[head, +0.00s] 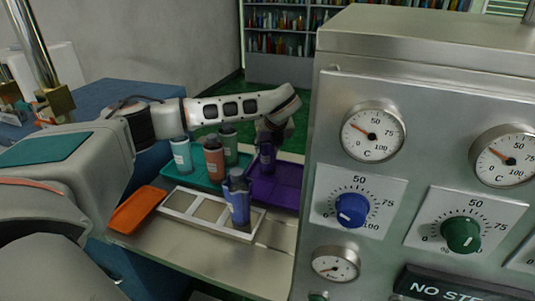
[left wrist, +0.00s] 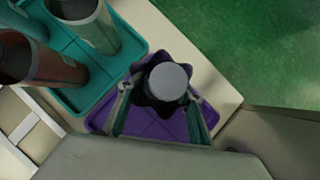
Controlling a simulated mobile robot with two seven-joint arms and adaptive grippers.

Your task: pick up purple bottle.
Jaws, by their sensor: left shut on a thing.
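The dark purple bottle (head: 267,158) stands upright at the purple tray (head: 283,190), near its left end. My left gripper (head: 270,133) reaches down over it from above and is shut on it. In the left wrist view the bottle's round grey top and dark scalloped collar (left wrist: 168,82) sit between the fingers of my left gripper (left wrist: 163,108). The purple tray (left wrist: 150,127) shows below the bottle in that view. Whether the bottle's base touches the tray I cannot tell. My right gripper is not in view.
A teal tray (head: 192,178) with several bottles stands close on the left. A blue-violet bottle (head: 238,203) stands at the white rack (head: 186,207) in front. An orange tray (head: 136,209) lies at left. The metal machine (head: 420,75) rises close on the right.

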